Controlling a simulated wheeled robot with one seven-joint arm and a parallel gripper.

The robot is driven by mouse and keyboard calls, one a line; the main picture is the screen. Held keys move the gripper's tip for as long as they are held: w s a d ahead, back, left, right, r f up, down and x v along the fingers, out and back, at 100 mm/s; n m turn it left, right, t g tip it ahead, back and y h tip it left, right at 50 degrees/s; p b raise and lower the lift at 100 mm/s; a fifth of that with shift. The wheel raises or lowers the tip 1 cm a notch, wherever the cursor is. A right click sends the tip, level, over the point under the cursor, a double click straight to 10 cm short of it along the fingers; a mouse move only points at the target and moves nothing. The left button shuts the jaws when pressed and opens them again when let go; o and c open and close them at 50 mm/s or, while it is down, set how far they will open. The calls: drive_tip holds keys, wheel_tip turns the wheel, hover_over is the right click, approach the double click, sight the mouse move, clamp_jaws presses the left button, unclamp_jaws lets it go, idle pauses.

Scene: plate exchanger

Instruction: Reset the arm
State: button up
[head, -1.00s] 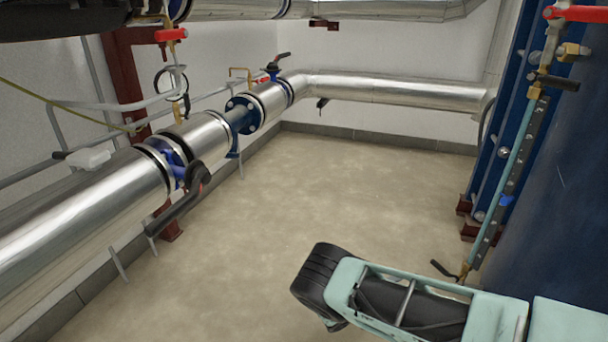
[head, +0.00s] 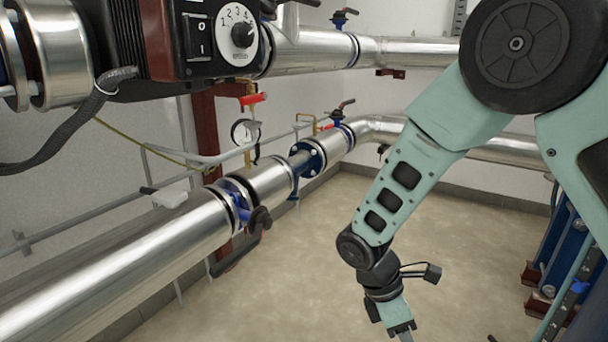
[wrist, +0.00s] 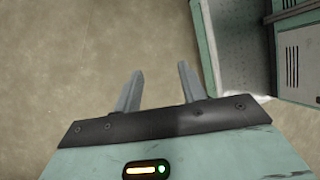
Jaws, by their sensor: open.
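My arm hangs down on the right side of the head view, its links bent at the elbow. My gripper (head: 402,332) is at the bottom of that view, pointing down over the bare floor, with its tips at the picture's lower edge. In the wrist view my gripper (wrist: 158,88) shows two grey fingers spread apart, with only floor between them. It is open and holds nothing.
A large silver pipe (head: 130,270) with a black-handled valve (head: 258,222) runs along the left wall. A pump control box (head: 222,40) is at upper left. Blue exchanger framing (head: 560,245) stands at right. The beige floor (head: 310,260) between is clear.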

drive_tip(key=s+a+r+m+t+y+p, duration=0.1)
drive_tip(key=s+a+r+m+y+p, duration=0.15)
drive_tip(key=s+r+m, duration=0.45)
drive_tip(key=s+a+r+m+t+y+p, duration=0.2)
drive_tip(key=s+r+m+y, duration=0.1)
drive_tip(key=s+r, duration=0.8)
wheel_tip(320, 180, up, 39)
drive_tip(key=w+p, duration=0.1)
drive_tip(key=p, duration=3.6)
drive_tip(key=shift+d+r+p, duration=0.15)
drive_tip(key=shift+p, duration=0.15)
